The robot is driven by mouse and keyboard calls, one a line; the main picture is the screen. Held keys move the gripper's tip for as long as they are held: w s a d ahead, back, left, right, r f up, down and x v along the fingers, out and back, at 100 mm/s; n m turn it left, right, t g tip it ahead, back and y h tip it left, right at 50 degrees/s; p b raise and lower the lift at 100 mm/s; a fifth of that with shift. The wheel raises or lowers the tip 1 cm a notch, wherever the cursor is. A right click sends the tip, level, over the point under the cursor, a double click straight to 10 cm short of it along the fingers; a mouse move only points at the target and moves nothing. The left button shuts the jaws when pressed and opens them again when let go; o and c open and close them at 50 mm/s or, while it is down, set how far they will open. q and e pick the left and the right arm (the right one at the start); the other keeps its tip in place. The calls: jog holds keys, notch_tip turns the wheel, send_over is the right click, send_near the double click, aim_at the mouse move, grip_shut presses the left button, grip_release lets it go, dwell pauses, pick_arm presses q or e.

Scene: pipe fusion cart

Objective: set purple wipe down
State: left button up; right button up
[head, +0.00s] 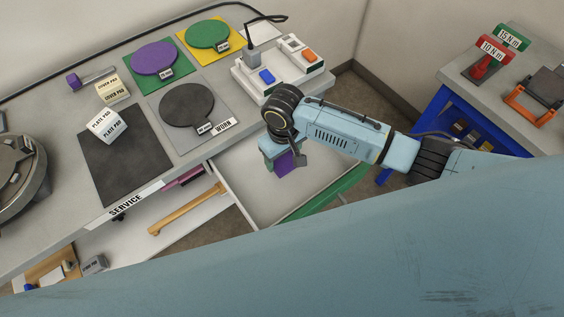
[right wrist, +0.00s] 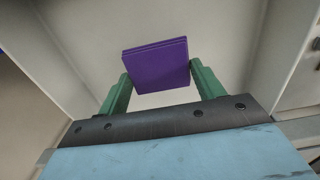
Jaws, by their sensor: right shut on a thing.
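The purple wipe (right wrist: 156,64) is a flat square, held between the two green fingers of my right gripper (right wrist: 160,85) in the right wrist view. In the head view the purple wipe (head: 285,164) shows below the right gripper (head: 285,153), over the open drawer (head: 252,200). The drawer's pale floor shows behind the wipe. I cannot tell whether the wipe touches the floor. My left gripper is not in view.
The worktop has a dark service mat (head: 115,170) with a white plate pad block (head: 107,125), round pads on coloured squares, and a white charger unit (head: 278,70). A blue-legged table (head: 440,110) stands right. The drawer floor around the wipe looks clear.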

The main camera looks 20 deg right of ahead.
aim_at(283, 159)
jog(key=shift+f, duration=0.7)
notch_tip(283, 159, down, 2)
jog(key=shift+f+b, duration=0.15)
jog(key=shift+b, duration=0.25)
jog(key=shift+f, duration=0.4)
jog(key=shift+f, duration=0.1)
jog(key=o, duration=1)
jog(key=shift+o, duration=0.2)
notch_tip(283, 159, up, 12)
jog(key=shift+r+p, duration=0.15)
jog(key=shift+p, duration=1)
